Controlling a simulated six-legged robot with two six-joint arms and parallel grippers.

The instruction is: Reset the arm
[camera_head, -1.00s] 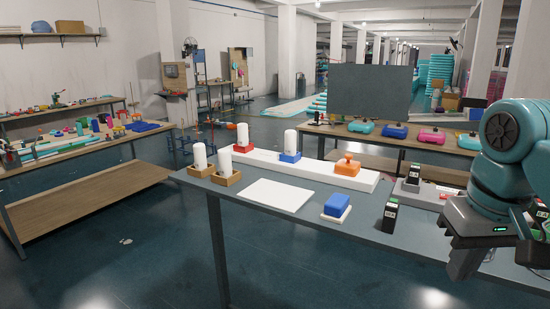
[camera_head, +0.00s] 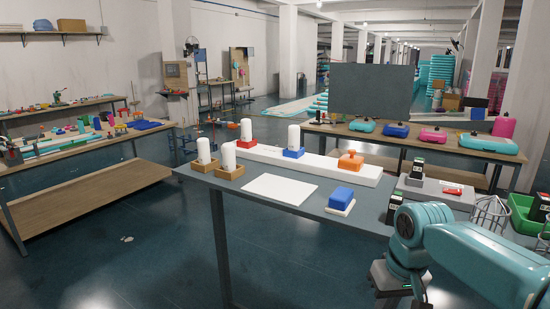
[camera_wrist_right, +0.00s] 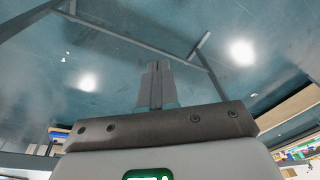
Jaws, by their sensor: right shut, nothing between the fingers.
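My right arm (camera_head: 455,250), teal with a dark grey wrist, comes in from the lower right of the head view, low in front of the table's edge. Its gripper (camera_wrist_right: 156,70) shows in the right wrist view with both fingers together, shut and empty. Behind the fingers are the blue floor and grey table-frame bars, and the fingers touch nothing that I can see. In the head view the fingertips are at the bottom edge and hard to make out. My left gripper is not in view.
Open floor lies at the lower left.

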